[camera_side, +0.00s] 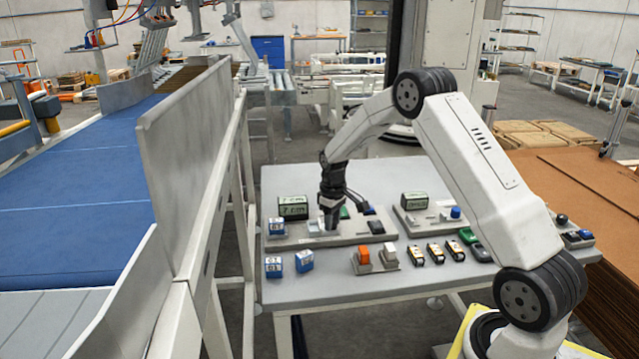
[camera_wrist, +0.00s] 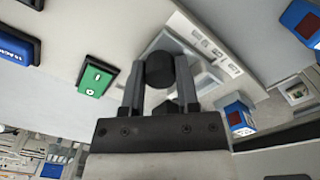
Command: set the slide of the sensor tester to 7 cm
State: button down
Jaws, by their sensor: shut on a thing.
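The sensor tester (camera_side: 350,239) is a grey plate on the table, with a small two-line display (camera_side: 293,207) at its back left. The display seems to read 7 cm on both lines, but the digits are small. My gripper (camera_side: 329,224) points down over the left half of the tester. In the wrist view my gripper (camera_wrist: 160,66) is shut on a dark round knob (camera_wrist: 160,72), with one finger on each side. The knob stands over a pale slide area; the fingers hide part of it. A green button (camera_wrist: 95,78) is left of the knob in the wrist view.
A second plate with its own display (camera_side: 414,201) stands to the right. Blue-and-white blocks (camera_side: 304,261), an orange switch (camera_side: 363,256) and several small yellow-black parts (camera_side: 435,252) lie in front. A tall grey conveyor wall (camera_side: 190,165) is left of the table.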

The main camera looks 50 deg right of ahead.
jog(key=c, duration=0.6)
grip_release()
jog(key=shift+r, duration=0.2)
jog(key=shift+r, duration=3.8)
jog(key=s+a+t, duration=0.1)
jog(key=s+a, duration=0.5)
jog(key=a, duration=0.1)
jog(key=s+a, duration=0.6)
jog(key=a, duration=0.1)
jog(key=s+a+t, duration=0.1)
jog(key=s+a, duration=0.6)
jog(key=shift+a+f+t, duration=0.2)
jog(key=shift+a+t, duration=0.1)
jog(key=shift+a, duration=0.05)
